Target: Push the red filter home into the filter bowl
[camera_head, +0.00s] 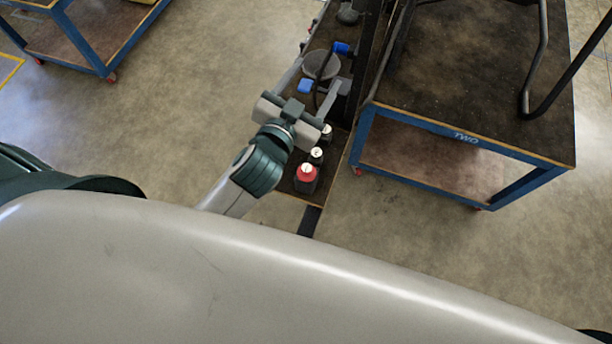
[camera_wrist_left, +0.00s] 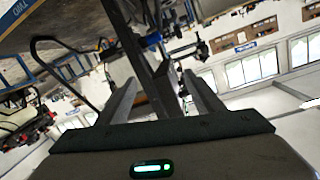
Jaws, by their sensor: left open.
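A round red part with a white centre (camera_head: 307,172) sits in a dark holder at the near end of a narrow dark bench; it may be the red filter. I cannot tell how deep it sits or which part is the filter bowl. My left gripper (camera_head: 316,80) is over the bench, farther along than the red part, with its fingers apart and pointing away from it. A grey round disc (camera_head: 321,64) shows near the fingertips. In the left wrist view the open fingers (camera_wrist_left: 160,77) have nothing clearly held between them. My right gripper is not in view.
White-topped dark fittings (camera_head: 316,154) stand beside the red part, partly near my wrist. Blue parts (camera_head: 305,86) lie farther along the bench. A blue-framed cart (camera_head: 460,138) marked TWO stands close on the right. Open floor (camera_head: 170,110) lies to the left.

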